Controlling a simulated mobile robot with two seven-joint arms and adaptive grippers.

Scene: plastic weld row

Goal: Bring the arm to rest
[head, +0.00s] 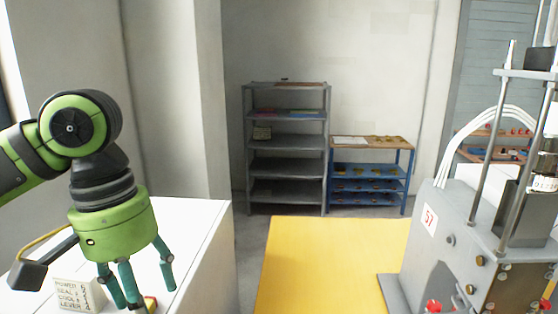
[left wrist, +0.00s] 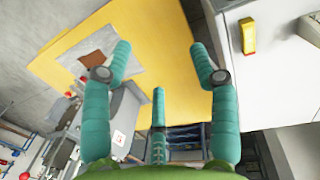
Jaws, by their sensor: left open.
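My left arm comes in from the left in the head view, and my left gripper (head: 137,283) hangs fingers down over the white-topped bench (head: 205,225). Its teal fingers are spread apart with nothing between them. In the left wrist view the left gripper (left wrist: 160,75) also shows open and empty. My right arm is in neither view.
A small lettered sign (head: 75,294) stands on the white bench beside the gripper. A yellow block (left wrist: 248,36) lies on that bench. A yellow table (head: 330,260) is in the middle, a grey machine (head: 440,250) at right. Shelves (head: 286,145) stand behind.

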